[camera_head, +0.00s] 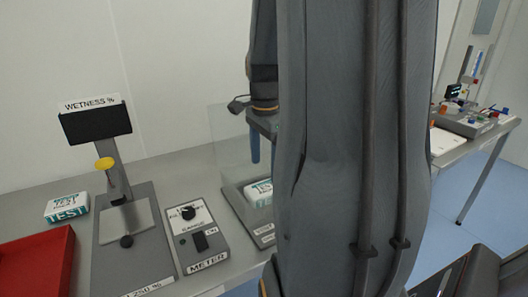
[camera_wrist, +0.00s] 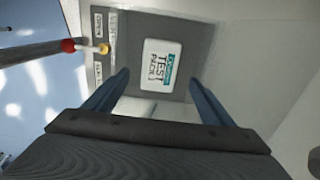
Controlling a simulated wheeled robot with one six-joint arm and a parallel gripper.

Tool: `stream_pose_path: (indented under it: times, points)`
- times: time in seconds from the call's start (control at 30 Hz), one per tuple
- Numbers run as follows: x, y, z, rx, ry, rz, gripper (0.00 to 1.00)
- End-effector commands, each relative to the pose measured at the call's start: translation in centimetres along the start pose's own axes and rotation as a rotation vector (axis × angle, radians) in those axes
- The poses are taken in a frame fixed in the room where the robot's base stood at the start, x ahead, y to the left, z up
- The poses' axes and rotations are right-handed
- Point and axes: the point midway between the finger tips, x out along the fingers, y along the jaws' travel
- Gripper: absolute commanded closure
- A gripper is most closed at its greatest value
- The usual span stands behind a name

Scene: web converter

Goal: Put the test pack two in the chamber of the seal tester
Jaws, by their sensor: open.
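A white and teal pack (camera_wrist: 161,64) lies flat on the grey floor of the clear-walled chamber (camera_head: 229,153). Its label looks like "TEST PACK 1", though the number is small. It also shows through the clear wall in the head view (camera_head: 259,192). My gripper (camera_head: 263,150) is above it, pointing down. In the wrist view the blue fingers (camera_wrist: 158,80) are open, one on each side of the pack's near end, with nothing between them. A second test pack (camera_head: 66,206) lies on the bench at the left; its number is unreadable.
A wetness station (camera_head: 128,225) with a dark display and a meter box (camera_head: 197,236) stand left of the chamber. A red tray (camera_head: 42,262) is at the front left. My arm hides the middle.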

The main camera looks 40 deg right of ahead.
Motion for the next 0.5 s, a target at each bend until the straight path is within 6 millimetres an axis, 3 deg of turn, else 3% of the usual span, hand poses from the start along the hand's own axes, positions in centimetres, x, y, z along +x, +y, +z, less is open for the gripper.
stream_pose_path:
  times: [0.2, 0.5]
  points:
    - [-3.5, -0.1, 0.0, 0.0, 0.001, -0.002, 0.23]
    - [-4.8, 0.0, 0.0, 0.0, 0.0, 0.0, 0.23]
